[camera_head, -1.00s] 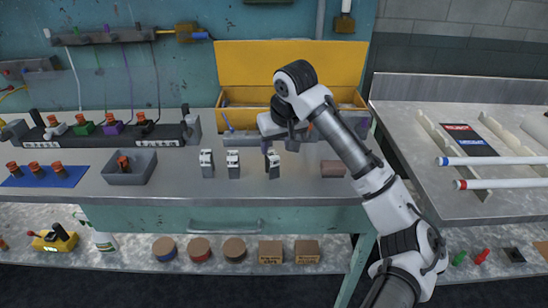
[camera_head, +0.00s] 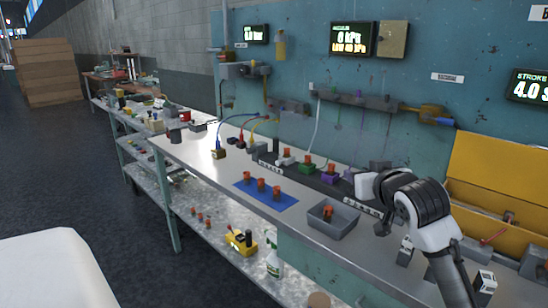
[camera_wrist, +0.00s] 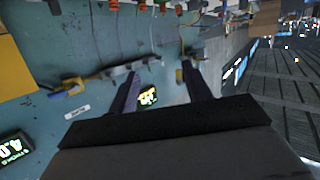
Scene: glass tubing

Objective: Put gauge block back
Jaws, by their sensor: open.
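Small grey blocks with white tops stand on the bench at the lower right of the head view. One (camera_head: 405,252) is just below my wrist and another (camera_head: 484,286) is farther right; the arm partly covers the group. I cannot tell which of them, if any, is the gauge block. My gripper (camera_wrist: 160,70) is open in the wrist view, with its two dark fingers apart and nothing held between them. In the head view my arm is over the right part of the bench, and its fingers are hard to make out.
A grey bin (camera_head: 333,221) with an orange-topped piece and a blue mat (camera_head: 266,197) with orange-topped pieces lie on the bench. An open yellow box (camera_head: 492,172) stands at the back right. A dark rack of coloured pieces runs along the back. The bench's left front is mostly clear.

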